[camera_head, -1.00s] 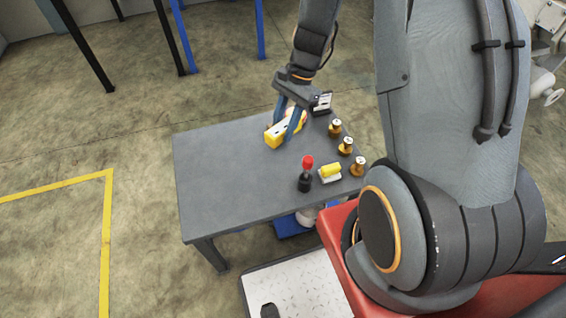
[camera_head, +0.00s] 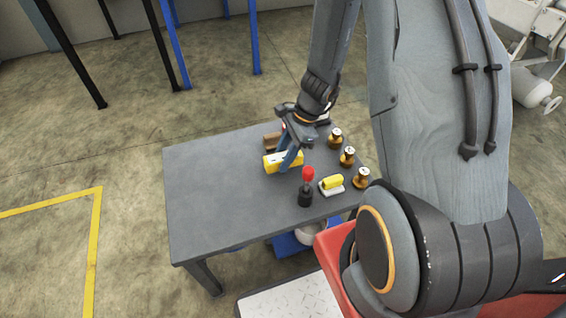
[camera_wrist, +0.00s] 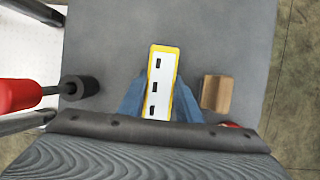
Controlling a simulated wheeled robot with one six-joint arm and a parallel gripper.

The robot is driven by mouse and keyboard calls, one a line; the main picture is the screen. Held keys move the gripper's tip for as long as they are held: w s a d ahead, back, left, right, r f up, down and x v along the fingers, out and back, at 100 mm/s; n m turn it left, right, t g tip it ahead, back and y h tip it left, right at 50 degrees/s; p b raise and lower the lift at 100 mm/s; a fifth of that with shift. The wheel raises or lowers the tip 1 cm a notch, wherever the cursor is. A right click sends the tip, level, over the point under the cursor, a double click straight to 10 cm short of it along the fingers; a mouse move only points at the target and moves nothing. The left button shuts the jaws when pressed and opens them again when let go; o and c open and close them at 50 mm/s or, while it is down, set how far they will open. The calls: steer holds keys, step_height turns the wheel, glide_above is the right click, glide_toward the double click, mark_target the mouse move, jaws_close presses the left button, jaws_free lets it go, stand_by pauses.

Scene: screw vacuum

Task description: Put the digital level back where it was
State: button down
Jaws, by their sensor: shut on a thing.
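The digital level is a yellow bar with a white face and dark slots. In the head view the digital level (camera_head: 275,163) is at my gripper (camera_head: 289,160), over the middle of the grey table (camera_head: 215,200). In the wrist view the digital level (camera_wrist: 160,75) lies between the blue fingers of my gripper (camera_wrist: 160,105), which are shut on its sides. Its lower end is hidden by my wrist. I cannot tell whether it touches the table or hangs just above it.
A brown block (camera_wrist: 216,93) stands close to the right of the level in the wrist view. A red-topped black tool (camera_head: 306,188), a yellow item on a white base (camera_head: 332,184) and three brass-coloured pieces (camera_head: 347,156) stand at the table's right. The table's left half is clear.

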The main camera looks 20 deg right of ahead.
steer(key=shift+f, duration=1.05)
steer(key=shift+f+b, duration=0.2)
steer(key=shift+b, duration=0.1)
steer(key=c, duration=1.3)
jaws_free()
steer(key=shift+r, duration=0.15)
